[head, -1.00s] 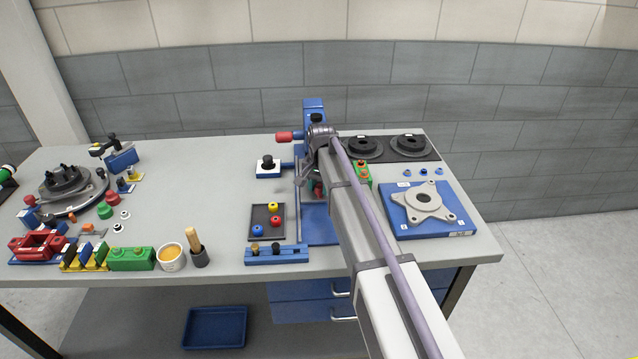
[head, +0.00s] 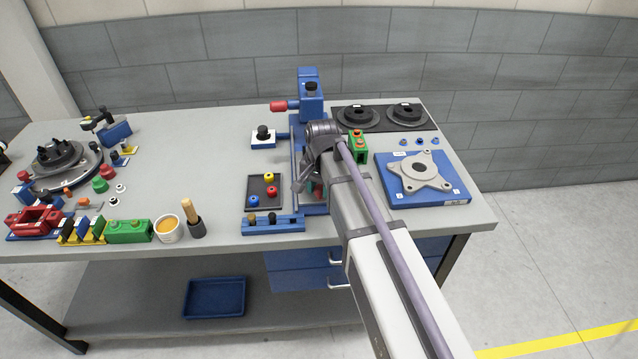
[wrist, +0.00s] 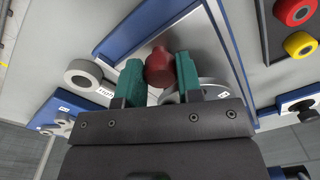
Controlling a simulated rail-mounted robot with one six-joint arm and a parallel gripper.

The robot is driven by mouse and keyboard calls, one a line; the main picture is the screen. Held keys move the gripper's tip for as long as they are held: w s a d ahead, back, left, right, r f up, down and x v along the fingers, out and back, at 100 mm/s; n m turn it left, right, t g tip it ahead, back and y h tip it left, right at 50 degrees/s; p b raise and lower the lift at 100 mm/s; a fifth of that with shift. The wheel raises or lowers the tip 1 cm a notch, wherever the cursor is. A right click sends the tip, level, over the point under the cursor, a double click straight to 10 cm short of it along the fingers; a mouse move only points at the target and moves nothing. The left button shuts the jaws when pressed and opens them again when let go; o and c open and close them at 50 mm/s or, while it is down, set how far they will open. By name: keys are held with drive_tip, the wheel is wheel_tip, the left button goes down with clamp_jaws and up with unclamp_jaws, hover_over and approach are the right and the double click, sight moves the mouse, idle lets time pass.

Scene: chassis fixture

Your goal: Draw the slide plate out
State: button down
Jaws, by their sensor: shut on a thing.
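In the wrist view a dark red knob (wrist: 160,68) sits between the green fingers of my gripper (wrist: 159,80), which is shut on it. Behind the knob is a grey metal plate (wrist: 205,48) within a blue frame (wrist: 150,22), apparently the slide plate; its lower part is hidden by my gripper. In the head view the blue fixture (head: 316,209) stands in the middle of the bench, with a tall blue post (head: 311,92) at its back.
A dark tray (head: 253,187) with red and yellow pieces lies left of the fixture, behind a blue bar (head: 286,225) near the front edge. A green block (head: 357,143) and a blue plate with a grey flange (head: 419,171) are to the right.

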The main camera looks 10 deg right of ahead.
drive_tip(key=shift+s, duration=0.2)
drive_tip(key=c, duration=0.8)
unclamp_jaws()
drive_tip(key=r+p, duration=1.1)
drive_tip(key=shift+d, duration=0.2)
drive_tip(key=shift+f, duration=0.15)
drive_tip(key=s+n, duration=0.2)
drive_tip(key=s, duration=0.3)
drive_tip(key=s+d+n, duration=0.1)
drive_tip(key=s+n, duration=0.1)
drive_tip(key=s, duration=0.4)
drive_tip(key=s+d+n+b, duration=0.1)
drive_tip(key=s+n, duration=0.1)
drive_tip(key=s, duration=0.3)
drive_tip(key=shift+s+d+f+n, duration=0.15)
drive_tip(key=shift+d+f+n, duration=0.1)
drive_tip(key=shift+f+n, duration=0.15)
